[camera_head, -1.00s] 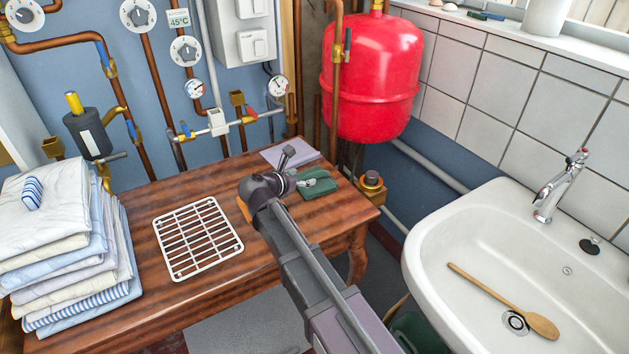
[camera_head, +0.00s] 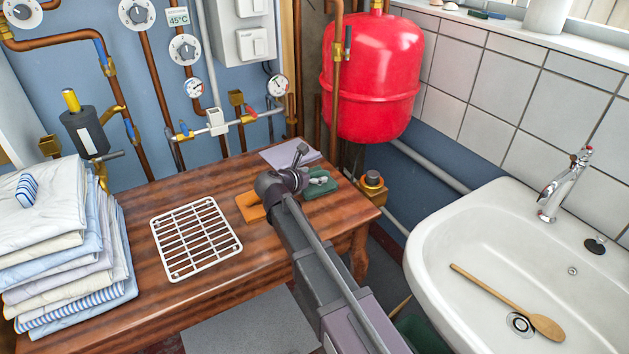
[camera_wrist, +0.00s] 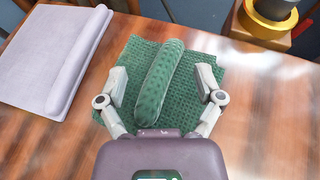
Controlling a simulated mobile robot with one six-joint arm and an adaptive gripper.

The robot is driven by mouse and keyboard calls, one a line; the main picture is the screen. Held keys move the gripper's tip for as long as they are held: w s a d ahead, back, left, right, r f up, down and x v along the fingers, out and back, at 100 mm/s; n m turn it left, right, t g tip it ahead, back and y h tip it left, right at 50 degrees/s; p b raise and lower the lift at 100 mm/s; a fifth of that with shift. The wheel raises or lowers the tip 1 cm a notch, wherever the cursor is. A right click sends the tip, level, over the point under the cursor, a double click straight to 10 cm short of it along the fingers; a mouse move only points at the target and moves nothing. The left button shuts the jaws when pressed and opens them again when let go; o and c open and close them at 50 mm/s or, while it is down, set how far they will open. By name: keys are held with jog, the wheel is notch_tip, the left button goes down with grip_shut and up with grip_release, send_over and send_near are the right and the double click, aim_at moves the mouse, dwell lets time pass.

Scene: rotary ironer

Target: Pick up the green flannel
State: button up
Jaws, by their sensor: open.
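The green flannel (camera_wrist: 160,78) lies on the wooden table (camera_head: 190,295), a waffle-textured square with a rolled ridge along its middle. In the head view the green flannel (camera_head: 322,188) is at the table's right end, partly hidden by my arm. My gripper (camera_wrist: 163,84) is open, with one finger on each side of the ridge. The gripper also shows in the head view (camera_head: 317,181), over the flannel. I cannot tell whether the fingertips touch the cloth.
A lilac cloth (camera_wrist: 60,55) lies left of the flannel. An orange cloth (camera_head: 250,207) is beside my arm. A white rack (camera_head: 195,239) and a folded linen stack (camera_head: 65,250) are on the table. A brass-and-black fitting (camera_wrist: 268,15) stands beyond the flannel. The sink (camera_head: 450,225) is right.

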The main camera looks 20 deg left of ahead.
aim_at(313, 175)
grip_shut()
dwell(0.3)
jog(key=shift+r, duration=0.25)
notch_tip(313, 175, up, 3)
jog(key=p, duration=0.3)
jog(key=s+d, duration=0.2)
jog(key=s, duration=0.2)
jog(key=s+d+r+p, duration=0.1)
jog(key=s+d, duration=0.1)
jog(key=s, duration=0.3)
jog(key=s+d+p, duration=0.1)
jog(key=s+d, duration=0.2)
jog(key=s, duration=0.2)
jog(key=shift+s+r, duration=0.25)
jog(key=shift+r, duration=0.1)
